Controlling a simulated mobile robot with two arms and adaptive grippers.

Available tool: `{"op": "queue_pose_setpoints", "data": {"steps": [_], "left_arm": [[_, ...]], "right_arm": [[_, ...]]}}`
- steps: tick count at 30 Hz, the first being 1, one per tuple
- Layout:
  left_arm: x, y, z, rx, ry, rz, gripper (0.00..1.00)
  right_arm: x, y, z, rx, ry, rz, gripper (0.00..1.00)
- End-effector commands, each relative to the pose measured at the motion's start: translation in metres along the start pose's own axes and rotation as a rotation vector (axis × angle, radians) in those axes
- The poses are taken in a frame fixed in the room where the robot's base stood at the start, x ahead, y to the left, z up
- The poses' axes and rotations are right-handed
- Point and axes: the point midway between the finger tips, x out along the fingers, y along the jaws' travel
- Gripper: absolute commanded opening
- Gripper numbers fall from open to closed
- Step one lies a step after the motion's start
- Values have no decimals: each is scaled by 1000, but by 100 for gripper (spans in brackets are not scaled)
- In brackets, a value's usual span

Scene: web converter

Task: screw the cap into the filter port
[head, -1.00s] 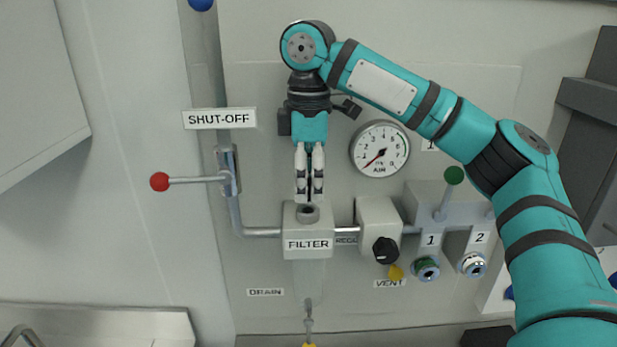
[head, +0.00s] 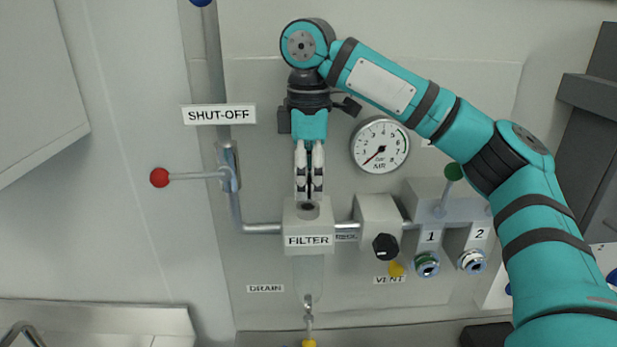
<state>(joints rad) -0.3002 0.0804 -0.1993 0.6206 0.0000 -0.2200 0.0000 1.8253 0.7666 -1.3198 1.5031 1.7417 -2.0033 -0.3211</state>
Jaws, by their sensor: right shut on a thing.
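The filter block (head: 309,239) is a pale box with a FILTER label, mounted on the panel, with a clear bowl below it. The filter port (head: 308,208) is a dark round opening on its top. My right gripper (head: 309,196) points straight down just above the port, with its fingers close together. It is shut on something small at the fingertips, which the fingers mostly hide. I cannot make out the cap itself or whether it touches the port. My left gripper is not in view.
A pressure gauge (head: 380,145) is right of the gripper. A regulator with a black knob (head: 386,247) sits right of the filter. The red-knobbed shut-off lever (head: 160,178) sticks out at the left. A green-knobbed lever (head: 453,172) stands near my right arm.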

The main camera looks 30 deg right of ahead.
Motion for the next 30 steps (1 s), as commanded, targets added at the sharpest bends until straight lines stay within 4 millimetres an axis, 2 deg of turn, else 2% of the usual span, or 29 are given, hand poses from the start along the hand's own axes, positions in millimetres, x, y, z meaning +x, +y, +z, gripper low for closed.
{"op": "queue_pose_setpoints", "data": {"steps": [30], "left_arm": [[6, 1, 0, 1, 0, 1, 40]], "right_arm": [[21, 0, 0, 0, 0, 0, 0]]}}
